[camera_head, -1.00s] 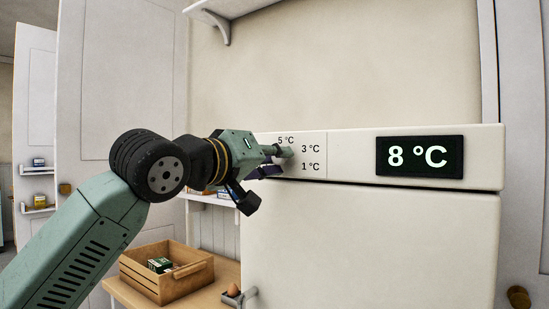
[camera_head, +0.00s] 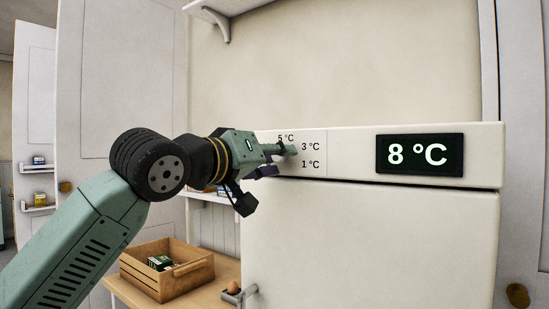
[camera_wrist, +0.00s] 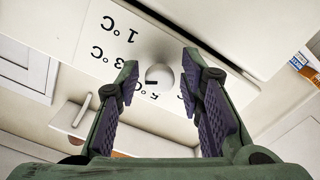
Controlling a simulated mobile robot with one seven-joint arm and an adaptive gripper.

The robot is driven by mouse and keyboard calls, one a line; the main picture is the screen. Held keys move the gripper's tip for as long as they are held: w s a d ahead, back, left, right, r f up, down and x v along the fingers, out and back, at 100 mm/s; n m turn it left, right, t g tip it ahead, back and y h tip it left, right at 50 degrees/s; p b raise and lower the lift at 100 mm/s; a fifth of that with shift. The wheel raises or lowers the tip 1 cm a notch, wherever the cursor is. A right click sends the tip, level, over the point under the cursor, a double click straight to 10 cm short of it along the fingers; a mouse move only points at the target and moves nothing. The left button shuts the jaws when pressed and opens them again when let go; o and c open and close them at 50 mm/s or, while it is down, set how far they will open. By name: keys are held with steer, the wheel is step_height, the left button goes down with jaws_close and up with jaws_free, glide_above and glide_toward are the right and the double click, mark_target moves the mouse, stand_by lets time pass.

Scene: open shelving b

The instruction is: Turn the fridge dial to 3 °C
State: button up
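The fridge dial is a small pale round knob; it shows between my fingers in the wrist view (camera_wrist: 160,74) and is mostly hidden by my gripper in the head view. Labels 1 °C, 3 °C and 5 °C (camera_head: 310,147) are printed around it. A short dark mark shows at the knob's lower edge in the wrist view; which label it points to is unclear. The display (camera_head: 420,156) reads 8 °C. My gripper (camera_wrist: 159,77) is open, its fingers on either side of the knob, with a gap visible on each side. It also shows in the head view (camera_head: 276,158).
The fridge door (camera_head: 370,240) is below the dial panel. A wooden crate (camera_head: 167,289) with small boxes stands on a wooden surface at lower left. A shelf (camera_head: 235,6) is above. The wall above the fridge is clear.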

steer(key=shift+o, duration=0.4)
steer(key=shift+r, duration=0.1)
steer(key=shift+s+a, duration=0.15)
steer(key=v, duration=1.1)
steer(key=shift+s+a, duration=0.15)
steer(key=shift+s, duration=0.15)
